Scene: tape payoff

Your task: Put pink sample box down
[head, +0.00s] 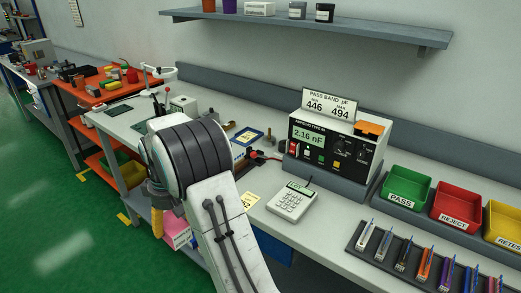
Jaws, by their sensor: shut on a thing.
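The pink sample box (179,236), with a pale label on its side, shows low behind my bent arm, below the workbench top and near the bench's left end. My gripper (158,218) is mostly hidden by my arm; only parts of the wrist and a yellow piece show beside the box. It is shut on the pink sample box. The contact between jaws and box is hidden. I cannot tell whether the box's underside touches anything.
The workbench (343,245) holds a capacitance meter (333,145), a keypad device (291,202), green PASS (406,188) and red REJECT (458,205) bins, and a dark rack (430,262) of components. An orange bench (93,92) stands at the left. Green floor (60,235) is clear at left.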

